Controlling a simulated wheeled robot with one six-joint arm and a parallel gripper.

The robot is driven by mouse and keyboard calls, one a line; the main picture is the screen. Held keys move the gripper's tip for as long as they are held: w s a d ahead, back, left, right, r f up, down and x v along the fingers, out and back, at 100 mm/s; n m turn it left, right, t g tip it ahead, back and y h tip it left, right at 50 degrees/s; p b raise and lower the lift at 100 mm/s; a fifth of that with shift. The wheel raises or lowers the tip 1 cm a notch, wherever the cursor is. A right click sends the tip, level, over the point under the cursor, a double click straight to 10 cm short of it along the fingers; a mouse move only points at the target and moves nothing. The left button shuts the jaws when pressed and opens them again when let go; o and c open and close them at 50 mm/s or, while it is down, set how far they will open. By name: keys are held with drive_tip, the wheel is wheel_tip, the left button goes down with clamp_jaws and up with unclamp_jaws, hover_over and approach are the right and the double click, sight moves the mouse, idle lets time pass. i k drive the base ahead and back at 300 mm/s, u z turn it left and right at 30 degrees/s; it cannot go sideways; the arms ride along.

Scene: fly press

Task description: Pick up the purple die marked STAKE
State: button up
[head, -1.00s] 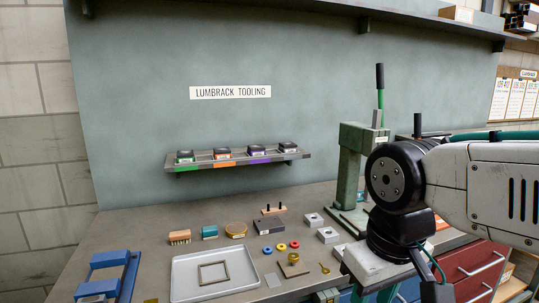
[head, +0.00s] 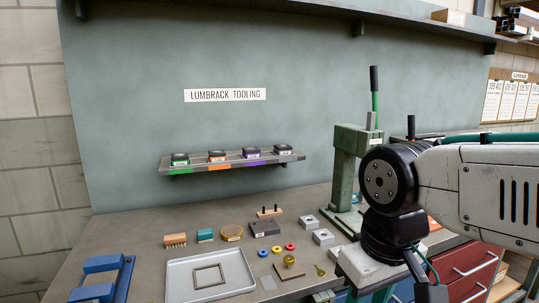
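The purple die (head: 252,152) is a small dark-topped block on the narrow wall shelf (head: 292,157), above a purple strip on the shelf edge. It stands between the die over the orange strip (head: 217,156) and the rightmost die (head: 284,150). Its marking is too small to read. My arm reaches in from the right, with its black wrist joint and a pale housing low in the picture, well to the right of the shelf. The fingers of my gripper do not show, and nothing is seen touching the dies.
A green fly press (head: 347,170) stands on the bench between the shelf and my arm. A grey tray (head: 178,280), blue stand (head: 128,275), brush (head: 175,240) and several small parts lie on the bench below. An upper shelf (head: 250,10) runs above. The wall space before the dies is clear.

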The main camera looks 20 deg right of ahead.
sight(252, 153)
drive_tip(key=u, duration=0.5)
drive_tip(key=k, duration=0.6)
drive_tip(key=u, duration=0.9)
drive_tip(key=i, duration=1.25)
drive_tip(key=z, duration=1.05)
drive_tip(key=i, duration=0.5)
drive_tip(key=z, duration=0.45)
